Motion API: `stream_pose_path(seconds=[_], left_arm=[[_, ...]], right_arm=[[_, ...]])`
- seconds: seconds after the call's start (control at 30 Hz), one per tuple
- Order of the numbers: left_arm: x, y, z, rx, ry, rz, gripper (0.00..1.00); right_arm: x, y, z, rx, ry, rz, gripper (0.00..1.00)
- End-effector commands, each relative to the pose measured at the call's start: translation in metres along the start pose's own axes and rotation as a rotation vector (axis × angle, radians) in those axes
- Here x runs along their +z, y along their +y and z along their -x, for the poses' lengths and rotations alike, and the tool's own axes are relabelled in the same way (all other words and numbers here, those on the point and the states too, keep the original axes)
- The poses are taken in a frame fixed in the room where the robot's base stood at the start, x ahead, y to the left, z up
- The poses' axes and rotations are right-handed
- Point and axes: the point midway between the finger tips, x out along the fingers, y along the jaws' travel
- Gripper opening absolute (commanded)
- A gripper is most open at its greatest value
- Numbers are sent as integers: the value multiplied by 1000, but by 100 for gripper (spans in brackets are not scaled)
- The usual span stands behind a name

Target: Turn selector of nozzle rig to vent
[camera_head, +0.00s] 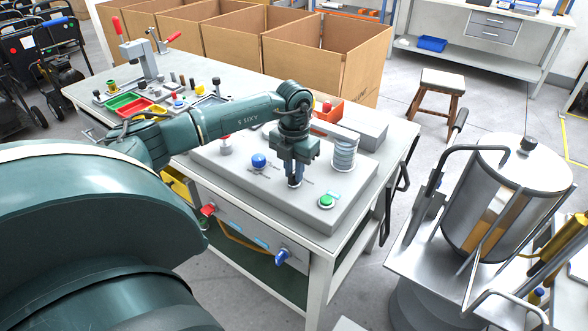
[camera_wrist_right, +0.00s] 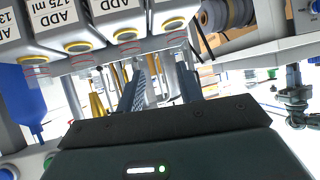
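My left gripper (camera_head: 296,182) points down at the top of this box, between the blue knob and the green button. Its fingers are close together at the panel and hide whatever lies between them. I cannot tell which part is the selector or where it points. My right gripper (camera_wrist_right: 158,90) shows in the right wrist view with its fingers apart, seemingly empty.
An orange-red bin (camera_head: 327,128) and a grey block stand behind the rig. Coloured trays (camera_head: 125,101) and a toggle press stand on the bench's far end. A steel tank (camera_head: 500,205) stands at right. In the wrist view, dispensers marked ADD (camera_wrist_right: 115,22) hang close above the right fingers.

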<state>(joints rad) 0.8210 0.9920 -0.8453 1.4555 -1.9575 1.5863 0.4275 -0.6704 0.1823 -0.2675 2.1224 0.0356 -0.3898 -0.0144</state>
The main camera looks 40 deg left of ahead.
Motion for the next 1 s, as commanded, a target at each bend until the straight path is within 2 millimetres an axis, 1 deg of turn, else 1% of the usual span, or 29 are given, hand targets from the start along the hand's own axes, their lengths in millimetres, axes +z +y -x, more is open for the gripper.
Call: stream_pose_path(seconds=[0.03,0.2,0.43,0.53,0.67,0.8,1.0], left_arm=[[0,0,0,0,0,0,22],[0,0,0,0,0,0,34],[0,0,1,0,-1,-1,34],[1,0,8,0,-3,-1,34],[1,1,29,1,-6,-1,34],[1,0,61,0,-7,0,34],[1,0,103,-1,-5,-1,34]], right_arm=[[0,0,0,0,0,0,36],[0,0,0,1,0,-1,36],[0,1,0,1,1,0,36],[0,1,0,1,1,-1,36],[1,1,-1,1,1,-3,36],[2,1,-2,-1,4,-7,36],[2,1,-2,-2,7,-10,36]])
